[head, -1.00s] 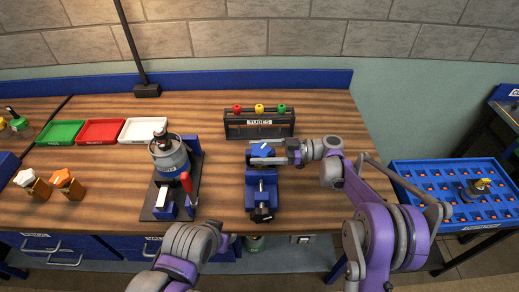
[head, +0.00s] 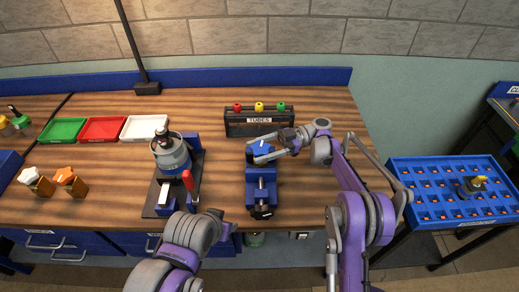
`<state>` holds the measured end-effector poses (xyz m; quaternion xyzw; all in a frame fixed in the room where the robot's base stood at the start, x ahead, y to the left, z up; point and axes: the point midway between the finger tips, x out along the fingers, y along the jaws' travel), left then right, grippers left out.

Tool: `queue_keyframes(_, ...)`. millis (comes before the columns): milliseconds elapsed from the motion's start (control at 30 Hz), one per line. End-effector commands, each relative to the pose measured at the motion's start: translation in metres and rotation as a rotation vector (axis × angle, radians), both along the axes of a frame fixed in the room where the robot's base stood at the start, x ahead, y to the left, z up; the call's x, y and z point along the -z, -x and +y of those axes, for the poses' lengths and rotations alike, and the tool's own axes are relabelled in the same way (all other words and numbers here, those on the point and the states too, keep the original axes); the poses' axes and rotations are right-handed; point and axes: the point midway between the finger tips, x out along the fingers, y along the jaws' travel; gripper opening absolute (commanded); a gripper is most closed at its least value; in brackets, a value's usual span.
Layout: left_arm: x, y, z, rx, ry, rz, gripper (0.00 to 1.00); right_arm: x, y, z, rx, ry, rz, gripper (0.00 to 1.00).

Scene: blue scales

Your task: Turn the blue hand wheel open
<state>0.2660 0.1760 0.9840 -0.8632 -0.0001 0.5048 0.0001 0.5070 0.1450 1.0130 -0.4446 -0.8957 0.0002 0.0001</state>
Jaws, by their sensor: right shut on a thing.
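The blue hand wheel (head: 262,147) sits on top of a valve at the back of the blue vise (head: 260,188), in the middle of the bench. My right gripper (head: 262,154) reaches it from the right and is shut on the wheel, its fingers angled across it. The fingers partly cover the wheel. My left arm comes in at the bottom, left of the vise; its gripper is not clearly visible.
A press with a red handle (head: 188,181) stands left of the vise. Green (head: 61,131), red (head: 102,131) and white (head: 146,129) trays lie back left. A blue crate (head: 402,178) stands right. Bench right of the vise is clear.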

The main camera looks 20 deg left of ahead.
Motion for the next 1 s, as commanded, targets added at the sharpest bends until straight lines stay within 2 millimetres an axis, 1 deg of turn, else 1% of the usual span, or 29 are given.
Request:
queue_keyframes(133, 0.000, 0.000, 0.000, 0.000, 0.000, 0.000, 0.50, -0.001, 0.000, 0.001, 0.000, -0.002, 0.000, 0.18)
queue_keyframes(167, 0.000, 0.000, 0.000, 0.000, 0.000, 0.000, 0.50, -0.001, 0.000, 0.001, 0.000, -0.002, 0.000, 0.79)
queue_keyframes(200, 0.000, 0.000, 0.000, 0.000, 0.000, 0.000, 0.50, -0.001, 0.000, 0.001, 0.000, -0.002, 0.000, 0.86)
queue_keyframes(267, 0.000, 0.000, 0.000, 0.000, 0.000, 0.000, 0.50, -0.001, 0.000, 0.001, 0.000, -0.001, 0.000, 0.97)
queue_keyframes(300, 0.000, 0.000, 0.000, 0.000, 0.000, 0.000, 0.50, -0.001, 0.000, 0.001, 0.000, -0.001, 0.000, 1.00)
queue_keyframes(533, 0.000, 0.000, 0.000, 0.000, 0.000, 0.000, 0.50, -0.001, 0.000, 0.000, 0.000, -0.001, 0.000, 1.00)
queue_keyframes(633, 0.000, 0.000, 0.000, 0.000, 0.000, 0.000, 0.50, -0.008, 0.000, 0.000, 0.000, -0.001, 0.001, 1.00)
queue_keyframes(767, 0.001, 0.000, 0.000, 0.000, 0.000, 0.000, 0.50, -0.029, 0.001, 0.000, 0.000, -0.001, 0.000, 1.00)
queue_keyframes(1000, 0.000, 0.000, 0.000, 0.000, 0.000, 0.000, 0.50, -0.076, 0.001, 0.001, 0.000, -0.001, 0.000, 1.00)
